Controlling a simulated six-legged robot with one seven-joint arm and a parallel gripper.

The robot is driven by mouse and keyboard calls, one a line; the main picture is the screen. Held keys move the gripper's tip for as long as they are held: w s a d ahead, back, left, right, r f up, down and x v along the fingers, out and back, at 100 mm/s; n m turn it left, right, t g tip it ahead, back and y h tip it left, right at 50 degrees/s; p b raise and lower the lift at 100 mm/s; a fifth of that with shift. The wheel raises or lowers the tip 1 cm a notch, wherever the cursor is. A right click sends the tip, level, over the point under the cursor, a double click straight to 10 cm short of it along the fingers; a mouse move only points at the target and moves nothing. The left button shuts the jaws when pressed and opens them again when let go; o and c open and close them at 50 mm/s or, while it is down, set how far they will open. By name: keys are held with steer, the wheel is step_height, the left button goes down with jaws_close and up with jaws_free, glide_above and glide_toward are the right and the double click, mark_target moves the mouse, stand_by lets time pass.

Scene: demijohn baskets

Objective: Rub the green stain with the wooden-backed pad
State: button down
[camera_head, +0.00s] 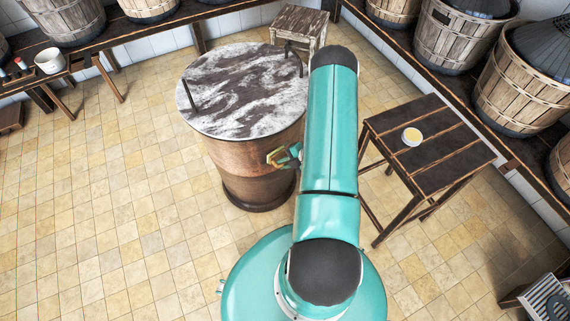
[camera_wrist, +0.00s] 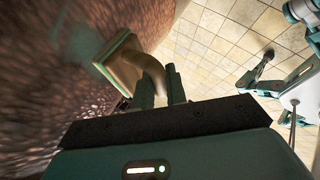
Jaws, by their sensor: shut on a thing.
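My gripper (camera_wrist: 160,88) is shut on the curved handle of the wooden-backed pad (camera_wrist: 140,64), which has a green edge. In the head view the pad (camera_head: 279,157) shows as a small tan and green shape at the right side of the copper drum (camera_head: 237,158), and my arm covers part of the gripper. In the wrist view the pad's face is turned to the drum wall (camera_wrist: 40,100), very close to it; I cannot tell whether they touch. A faint, blurred greenish patch, perhaps the green stain (camera_wrist: 84,44), shows on the wall left of the pad.
The drum has a marbled grey-white top (camera_head: 235,85). A dark slatted table (camera_head: 445,150) with a small bowl of yellow stuff (camera_head: 412,136) stands right of my arm. A wooden stool (camera_head: 300,25) is behind the drum. Basketed demijohns line the walls. The tiled floor (camera_head: 110,210) at left is clear.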

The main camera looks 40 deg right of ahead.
steer(key=shift+w+r, duration=0.1)
steer(key=shift+r, duration=0.25)
steer(key=d, duration=0.9)
steer(key=shift+s+d, duration=0.2)
steer(key=shift+s, duration=0.1)
stand_by(0.4)
steer(key=shift+w+a, duration=0.1)
steer(key=shift+a, duration=4.65)
